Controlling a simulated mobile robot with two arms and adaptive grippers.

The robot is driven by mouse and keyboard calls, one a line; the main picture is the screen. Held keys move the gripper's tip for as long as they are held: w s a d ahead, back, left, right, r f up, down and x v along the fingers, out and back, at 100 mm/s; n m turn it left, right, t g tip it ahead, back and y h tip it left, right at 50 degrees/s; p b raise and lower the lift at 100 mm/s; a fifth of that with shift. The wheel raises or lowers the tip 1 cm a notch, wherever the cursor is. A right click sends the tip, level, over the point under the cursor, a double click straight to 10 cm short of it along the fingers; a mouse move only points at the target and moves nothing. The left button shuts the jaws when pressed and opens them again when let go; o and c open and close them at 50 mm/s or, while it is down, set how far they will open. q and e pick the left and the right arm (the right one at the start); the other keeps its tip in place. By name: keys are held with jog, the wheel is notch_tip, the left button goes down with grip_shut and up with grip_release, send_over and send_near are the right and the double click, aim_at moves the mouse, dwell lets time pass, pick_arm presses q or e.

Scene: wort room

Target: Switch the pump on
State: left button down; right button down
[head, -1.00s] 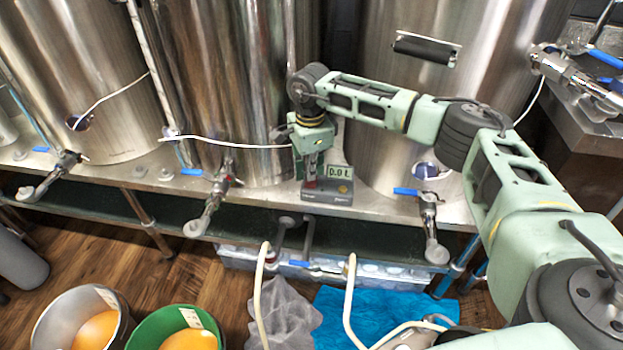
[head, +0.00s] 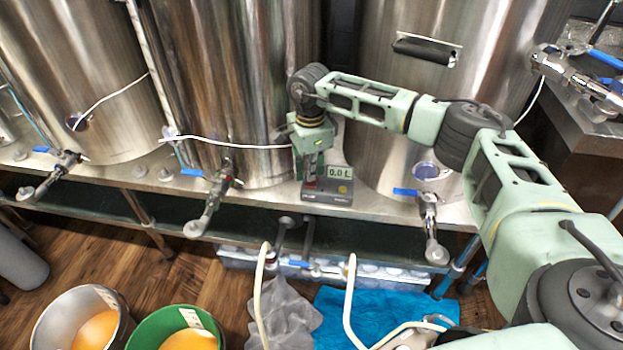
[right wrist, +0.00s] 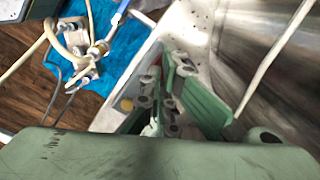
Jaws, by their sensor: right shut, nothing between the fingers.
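My right gripper (head: 310,182) points down at the left part of the box, shut and empty. Its fingers (right wrist: 160,85) hide part of the box. A red part shows by the fingertips; I cannot tell whether they touch it. A fitting with hoses (right wrist: 88,52), perhaps the pump, lies over the blue cloth. My left gripper is out of view.
White hoses (head: 262,290) hang below. A metal bucket (head: 50,325) and a green bucket (head: 140,335) stand on the floor at left.

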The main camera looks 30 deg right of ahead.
aim_at(311, 184)
jog(key=shift+f, duration=0.25)
